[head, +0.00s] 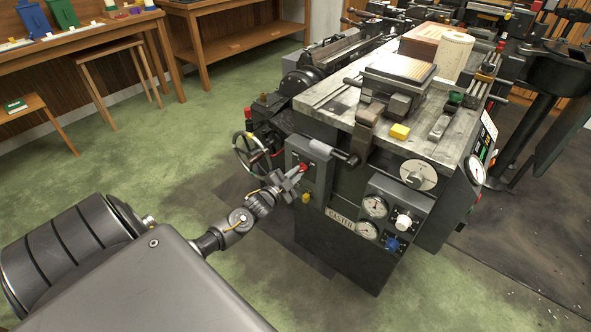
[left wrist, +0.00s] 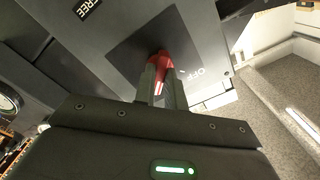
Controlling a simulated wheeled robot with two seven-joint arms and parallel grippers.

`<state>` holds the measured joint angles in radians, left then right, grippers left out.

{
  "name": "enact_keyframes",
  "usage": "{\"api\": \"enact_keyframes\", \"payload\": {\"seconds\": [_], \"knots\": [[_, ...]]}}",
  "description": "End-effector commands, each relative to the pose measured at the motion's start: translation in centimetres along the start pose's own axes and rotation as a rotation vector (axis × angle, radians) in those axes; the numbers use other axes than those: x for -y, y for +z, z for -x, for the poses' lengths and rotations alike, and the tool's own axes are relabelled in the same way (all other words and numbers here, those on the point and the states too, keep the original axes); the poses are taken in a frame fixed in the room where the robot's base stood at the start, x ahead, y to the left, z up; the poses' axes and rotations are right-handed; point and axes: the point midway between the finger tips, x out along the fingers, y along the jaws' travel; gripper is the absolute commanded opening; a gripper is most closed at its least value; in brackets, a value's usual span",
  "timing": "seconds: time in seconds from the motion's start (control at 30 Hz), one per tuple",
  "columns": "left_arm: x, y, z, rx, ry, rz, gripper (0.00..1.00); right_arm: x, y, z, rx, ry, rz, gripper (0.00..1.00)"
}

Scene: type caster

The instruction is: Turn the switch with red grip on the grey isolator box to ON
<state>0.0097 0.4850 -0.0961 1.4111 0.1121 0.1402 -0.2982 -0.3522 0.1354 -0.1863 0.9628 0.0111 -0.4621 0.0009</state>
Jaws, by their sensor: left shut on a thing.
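The grey isolator box (head: 322,163) is on the left front side of the dark caster machine. Its red switch grip (head: 303,168) shows on the box's front face. In the left wrist view the red grip (left wrist: 164,62) sits between the fingers of my left gripper (left wrist: 160,78), over a dark square plate. My left gripper also shows in the head view (head: 295,174), shut on the red grip. The ON marking is not visible. My right gripper is not in view.
A handwheel (head: 252,152) stands left of the box. A panel with gauges and knobs (head: 385,222) is lower right. Green floor lies open to the left.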

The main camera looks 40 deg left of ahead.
Motion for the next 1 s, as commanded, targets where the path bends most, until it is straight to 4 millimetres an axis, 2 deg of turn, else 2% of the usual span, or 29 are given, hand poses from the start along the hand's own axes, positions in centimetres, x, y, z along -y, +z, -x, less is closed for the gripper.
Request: {"api": "enact_keyframes", "payload": {"seconds": [0.2,0.23,0.37,0.73,0.87,1.0], "knots": [[0.1,-0.1,0.0,-0.001,-0.001,-0.002,0.00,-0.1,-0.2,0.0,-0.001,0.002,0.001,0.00],[0.1,-0.1,0.0,-0.001,-0.001,-0.002,0.16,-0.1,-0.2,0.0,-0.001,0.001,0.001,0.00],[0.1,0.0,0.0,-0.001,-0.001,-0.001,0.33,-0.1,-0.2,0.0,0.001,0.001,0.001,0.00],[0.0,0.1,0.6,0.001,0.001,0.000,0.34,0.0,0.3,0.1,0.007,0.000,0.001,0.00],[-0.1,0.1,2.5,0.001,0.004,0.000,0.34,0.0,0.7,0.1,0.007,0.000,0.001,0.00],[-0.1,0.1,5.4,0.001,0.003,-0.001,0.34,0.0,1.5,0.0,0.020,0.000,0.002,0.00]]}}
